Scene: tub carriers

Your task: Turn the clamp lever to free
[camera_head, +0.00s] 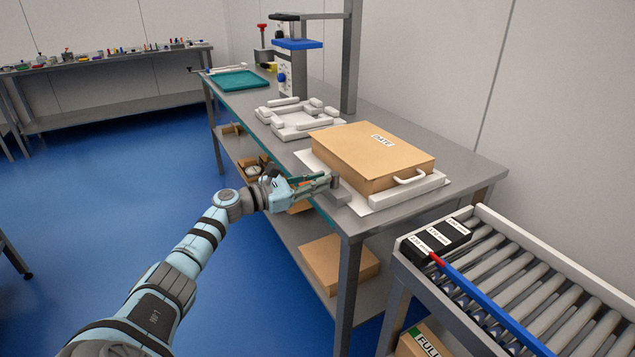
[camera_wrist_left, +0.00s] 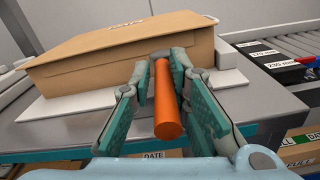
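The clamp lever is an orange bar (camera_wrist_left: 168,105) in the left wrist view, pointing toward the camera from a grey clamp head (camera_wrist_left: 160,56). My left gripper (camera_wrist_left: 162,82) has a finger close along each side of the bar and appears shut on it. In the head view my left gripper (camera_head: 308,184) is at the bench's front edge, beside the grey clamp block (camera_head: 340,190); its fingers mostly hide the lever there. The clamp sits in front of the tan box marked DATE (camera_head: 373,152). My right gripper is not in view.
The tan box stands on a white plate (camera_head: 402,194) on the grey bench. White fixture parts (camera_head: 298,120) and a teal tray (camera_head: 238,81) lie farther back. A roller conveyor (camera_head: 530,290) with black labelled blocks (camera_head: 436,238) is at the right. Open blue floor lies left.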

